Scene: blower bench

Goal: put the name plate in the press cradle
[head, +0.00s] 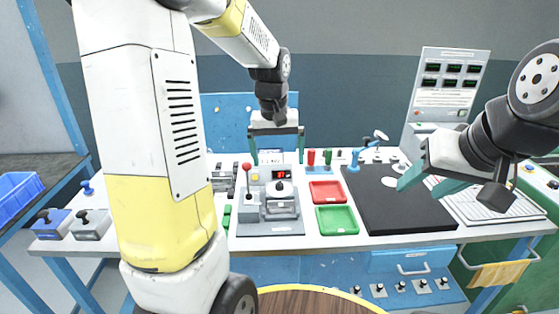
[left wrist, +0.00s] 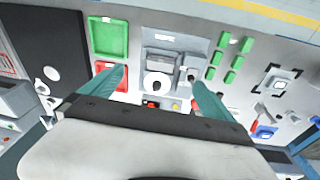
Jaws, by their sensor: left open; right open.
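The grey press (head: 282,205) stands on a grey base at the middle of the bench, with a red display and a lever with a red ball. It also shows in the left wrist view (left wrist: 158,62). I cannot pick out the cradle or the name plate with certainty. A small pale panel (head: 270,157) shows behind the press, between my left fingers. My left gripper (head: 276,150) is open and empty, pointing down above the back of the press; its teal fingers also show in the left wrist view (left wrist: 156,75). My right gripper (head: 418,188) is open over the black mat's right side.
A red tray (head: 326,191) and a green tray (head: 337,220) lie right of the press. Green blocks (head: 227,216) lie left of the press. A white panel (head: 446,85) with displays stands at the back right. My left arm hides part of the bench.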

